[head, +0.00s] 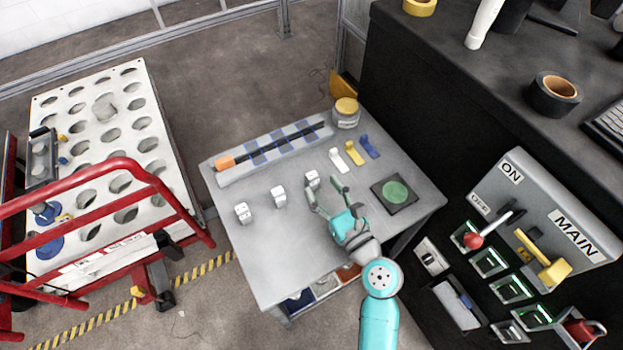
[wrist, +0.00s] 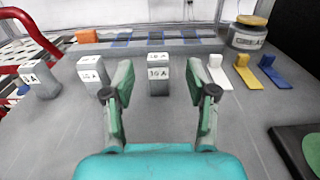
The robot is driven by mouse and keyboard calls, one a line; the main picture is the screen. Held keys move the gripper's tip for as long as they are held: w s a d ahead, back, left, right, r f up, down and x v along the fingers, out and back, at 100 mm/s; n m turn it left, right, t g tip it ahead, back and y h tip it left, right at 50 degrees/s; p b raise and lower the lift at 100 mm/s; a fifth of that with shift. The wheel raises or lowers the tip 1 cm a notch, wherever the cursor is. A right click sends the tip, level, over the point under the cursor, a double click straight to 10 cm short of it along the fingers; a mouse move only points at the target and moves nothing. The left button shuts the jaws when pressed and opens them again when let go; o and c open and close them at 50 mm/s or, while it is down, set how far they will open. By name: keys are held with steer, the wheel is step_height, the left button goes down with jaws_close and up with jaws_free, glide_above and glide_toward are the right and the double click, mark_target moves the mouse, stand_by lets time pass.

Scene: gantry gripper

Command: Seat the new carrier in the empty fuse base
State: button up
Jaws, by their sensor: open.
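My gripper (head: 323,186) is open and empty, low over the table at the right carrier. In the wrist view this right carrier (wrist: 158,78) stands centred between the fingers, beyond the palm, with clear gaps on both sides. Green-edged fuse bases (head: 490,262) sit on the dark panel at the right. I cannot tell for sure which one is empty.
A striped rail (head: 265,150), a lidded jar (head: 346,113), white, yellow and blue clips (head: 354,152) and a green round pad (head: 396,191) lie on the table (head: 265,262). A red-railed cart stands left.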

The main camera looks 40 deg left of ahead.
mark_target(315, 180)
steer(key=shift+x, duration=2.75)
steer(key=shift+s+f, duration=0.1)
steer(key=shift+f, duration=0.1)
jaws_close()
